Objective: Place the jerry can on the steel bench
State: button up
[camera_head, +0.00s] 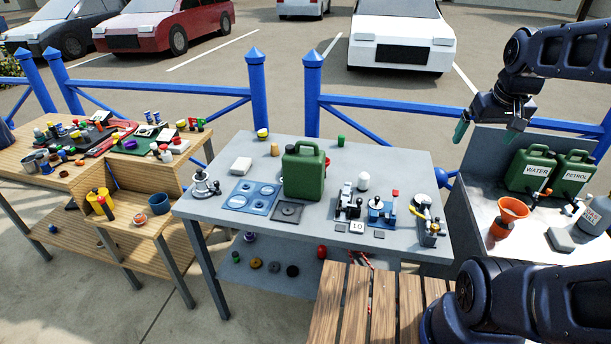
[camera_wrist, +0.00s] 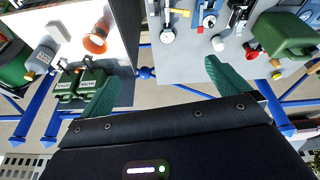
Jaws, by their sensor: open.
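A plain green jerry can (camera_head: 304,172) stands upright on the grey middle table (camera_head: 400,160), behind a dark square plate. It also shows at the right of the wrist view (camera_wrist: 283,35). A bench with a pale metallic top and grey back panel (camera_head: 483,165) stands at the right. It holds two more green cans, labelled WATER (camera_head: 531,168) and PETROL (camera_head: 571,172). My gripper (camera_head: 488,130) is open and empty, with green fingers. It hangs in the air near the bench's back left corner, well right of the plain can. The fingers also show in the wrist view (camera_wrist: 160,85).
An orange funnel (camera_head: 508,216), a grey block (camera_head: 560,240) and a grey container (camera_head: 592,215) occupy the right bench. Small gear crowds the middle table's front. Blue railings (camera_head: 400,112) run behind. A slatted wooden seat (camera_head: 365,305) is in front.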

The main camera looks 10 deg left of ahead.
jog(key=w+a+r+n+g, duration=0.1)
jog(key=w+a+r+n, duration=0.1)
jog(key=w+a+n, duration=0.5)
jog(key=n+g+h, duration=0.2)
jog(key=n+g, duration=0.1)
jog(key=n, duration=0.6)
send_over(302, 144)
jog(key=w+a, duration=0.1)
jog(key=w, duration=0.1)
notch_tip(302, 144, down, 12)
jog(key=shift+s+a+f, duration=0.1)
jog(key=shift+s+a, duration=0.05)
jog(key=shift+a+f, duration=0.2)
jog(key=shift+f, duration=0.05)
jog(key=f, duration=0.5)
jog(key=shift+s+d+f, duration=0.1)
jog(key=shift+d, duration=0.3)
jog(key=shift+s+d+f, duration=0.1)
jog(key=shift+d+f, duration=0.1)
jog(key=shift+f, duration=0.65)
jog(key=shift+s+d+f, duration=0.1)
jog(key=shift+d+f, duration=0.05)
jog(key=shift+f, duration=0.7)
jog(key=shift+s+d+f, duration=0.1)
jog(key=shift+d+f, duration=0.1)
jog(key=shift+f, duration=0.65)
